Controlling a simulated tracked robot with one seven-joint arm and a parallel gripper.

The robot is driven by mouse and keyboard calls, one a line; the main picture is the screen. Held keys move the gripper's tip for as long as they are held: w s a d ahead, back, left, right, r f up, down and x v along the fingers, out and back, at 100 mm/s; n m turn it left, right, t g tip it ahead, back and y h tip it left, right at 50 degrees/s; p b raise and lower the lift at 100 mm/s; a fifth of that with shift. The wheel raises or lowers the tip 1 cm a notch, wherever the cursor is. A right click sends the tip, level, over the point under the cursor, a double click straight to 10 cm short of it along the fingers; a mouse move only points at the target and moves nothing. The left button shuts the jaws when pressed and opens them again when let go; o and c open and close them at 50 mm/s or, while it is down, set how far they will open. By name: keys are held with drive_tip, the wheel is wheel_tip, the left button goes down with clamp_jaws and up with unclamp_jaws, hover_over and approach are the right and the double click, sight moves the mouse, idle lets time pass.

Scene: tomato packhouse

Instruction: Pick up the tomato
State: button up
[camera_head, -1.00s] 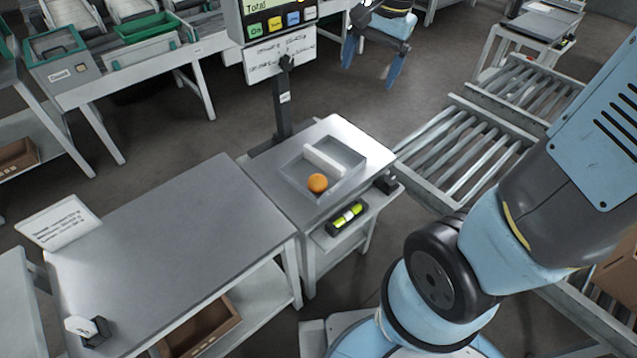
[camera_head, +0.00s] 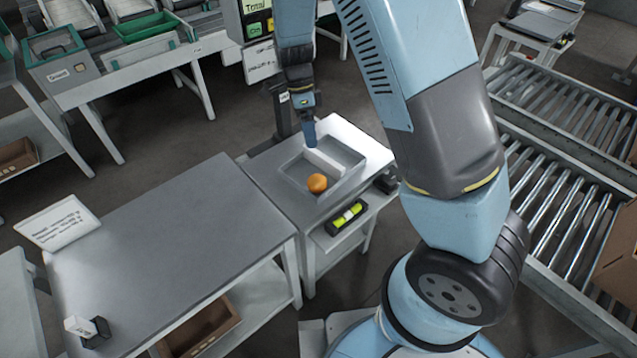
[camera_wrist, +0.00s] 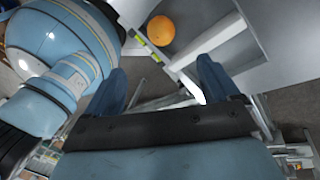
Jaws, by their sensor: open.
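The orange tomato (camera_head: 317,183) sits in the near part of a shallow grey tray (camera_head: 351,182), beside a pale divider bar (camera_head: 325,163). In the wrist view the tomato (camera_wrist: 160,30) shows near the top, ahead of the fingers. My gripper (camera_head: 309,132) is above the back of the tray, pointing down, apart from the tomato. In the wrist view my gripper (camera_wrist: 163,85) has its two blue fingers wide apart with nothing between them. In the head view one finger hides the other.
The tray is on a small metal stand with a display (camera_head: 256,22) on a post behind it. A roller conveyor (camera_head: 560,200) lies right. A green-yellow level (camera_head: 347,217) rests on the shelf below.

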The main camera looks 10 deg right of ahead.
sight(316, 175)
drive_tip(key=shift+m, duration=0.3)
drive_tip(key=x, duration=1.5)
drive_tip(key=shift+w+a+f, duration=0.15)
drive_tip(key=shift+w+f, duration=0.05)
drive_tip(key=shift+w, duration=0.05)
drive_tip(key=shift+c, duration=0.3)
drive_tip(key=c, duration=0.8)
